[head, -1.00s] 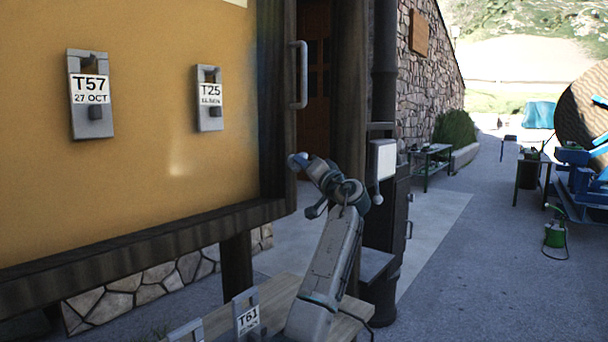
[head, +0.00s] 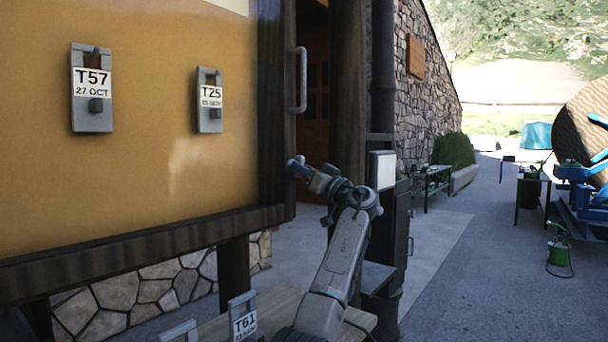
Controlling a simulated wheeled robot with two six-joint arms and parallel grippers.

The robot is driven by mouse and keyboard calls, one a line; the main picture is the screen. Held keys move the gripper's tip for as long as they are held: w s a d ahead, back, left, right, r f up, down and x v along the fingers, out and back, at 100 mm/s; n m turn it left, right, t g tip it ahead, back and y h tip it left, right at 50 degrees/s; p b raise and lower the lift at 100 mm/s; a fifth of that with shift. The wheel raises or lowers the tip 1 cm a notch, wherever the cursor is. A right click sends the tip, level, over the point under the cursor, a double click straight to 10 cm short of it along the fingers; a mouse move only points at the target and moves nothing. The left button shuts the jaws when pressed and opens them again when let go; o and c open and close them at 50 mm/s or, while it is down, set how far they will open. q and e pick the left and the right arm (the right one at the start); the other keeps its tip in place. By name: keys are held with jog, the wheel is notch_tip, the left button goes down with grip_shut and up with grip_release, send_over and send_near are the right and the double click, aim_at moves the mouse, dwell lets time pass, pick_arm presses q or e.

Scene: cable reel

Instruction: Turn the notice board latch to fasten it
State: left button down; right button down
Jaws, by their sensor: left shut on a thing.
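The notice board (head: 150,165) has a yellow panel in a dark wooden frame and fills the left of the head view. A vertical metal handle (head: 301,82) is on its right frame edge. My left gripper (head: 301,168) is at the lower right edge of this frame, below the handle. It is shut on a small grey-blue piece, which looks like the latch (head: 292,162). The fingers and wrist hide much of it, so I cannot tell its exact angle. My right gripper is not in view.
Tags T57 (head: 92,88) and T25 (head: 209,98) hang on the board. Tag T61 (head: 242,318) stands on a wooden bench (head: 282,302) below. A dark post and grey box (head: 383,170) stand close right of my arm.

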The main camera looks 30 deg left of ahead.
pick_arm(q)
jog(key=shift+f+n+g, duration=0.1)
jog(key=shift+n+g, duration=0.5)
jog(key=shift+n, duration=1)
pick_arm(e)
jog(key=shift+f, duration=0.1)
pick_arm(q)
jog(key=c, duration=1.4)
grip_release()
jog(key=shift+a, duration=0.1)
